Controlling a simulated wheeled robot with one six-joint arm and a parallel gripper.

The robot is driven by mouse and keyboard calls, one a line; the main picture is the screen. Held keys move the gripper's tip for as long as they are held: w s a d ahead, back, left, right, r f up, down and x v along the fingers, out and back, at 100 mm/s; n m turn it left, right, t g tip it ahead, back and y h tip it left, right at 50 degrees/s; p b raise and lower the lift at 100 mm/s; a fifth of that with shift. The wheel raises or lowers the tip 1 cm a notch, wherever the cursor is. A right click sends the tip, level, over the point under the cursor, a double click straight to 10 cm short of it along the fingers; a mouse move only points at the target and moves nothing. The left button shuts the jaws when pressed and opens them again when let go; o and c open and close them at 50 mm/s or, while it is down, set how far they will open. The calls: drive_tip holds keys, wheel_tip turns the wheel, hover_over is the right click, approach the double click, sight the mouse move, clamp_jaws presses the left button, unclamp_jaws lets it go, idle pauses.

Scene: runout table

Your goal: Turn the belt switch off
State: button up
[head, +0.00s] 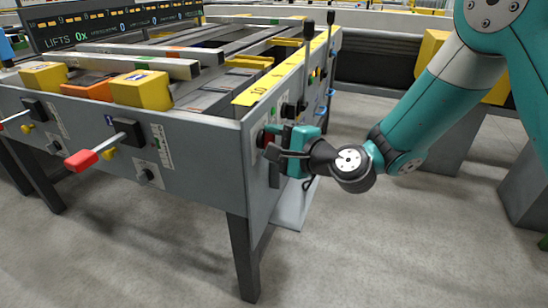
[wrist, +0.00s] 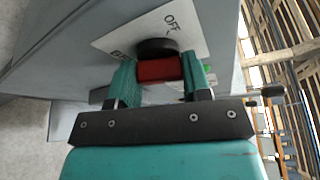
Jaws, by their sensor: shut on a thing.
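The belt switch (wrist: 158,69) is a red grip on a round black base, set on a white plate (wrist: 195,40) that reads OFF near the top. Another label on the plate is partly covered by a finger. My gripper (wrist: 160,80) has one finger on each side of the red grip and is shut on it. In the head view my gripper (head: 284,146) is at the table's right-hand side panel, close to the near corner. A bit of the red switch (head: 267,138) shows there beside the fingers. Which mark the switch points to is unclear.
The grey runout table (head: 200,150) fills the left. A red-handled lever (head: 82,160) juts from its front panel, above a black knob (head: 147,175). Upright black levers (head: 307,45) stand along the right side. Floor (head: 400,240) at right front is clear.

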drive_tip(key=n+y+b, duration=0.1)
drive_tip(key=n+b, duration=0.3)
drive_tip(key=b, duration=0.4)
drive_tip(key=n+t+y+b, duration=0.1)
drive_tip(key=n+b, duration=0.3)
drive_tip(key=b, duration=0.4)
drive_tip(key=n+y+b, duration=0.2)
drive_tip(key=n+b, duration=0.2)
drive_tip(key=b, duration=0.4)
drive_tip(key=shift+w+d+f+n+t, duration=0.1)
drive_tip(key=shift+f+n+t, duration=0.25)
drive_tip(key=shift+n+t, duration=0.05)
drive_tip(key=shift+r+y, duration=0.1)
drive_tip(key=shift+y, duration=0.2)
drive_tip(key=o, duration=0.9)
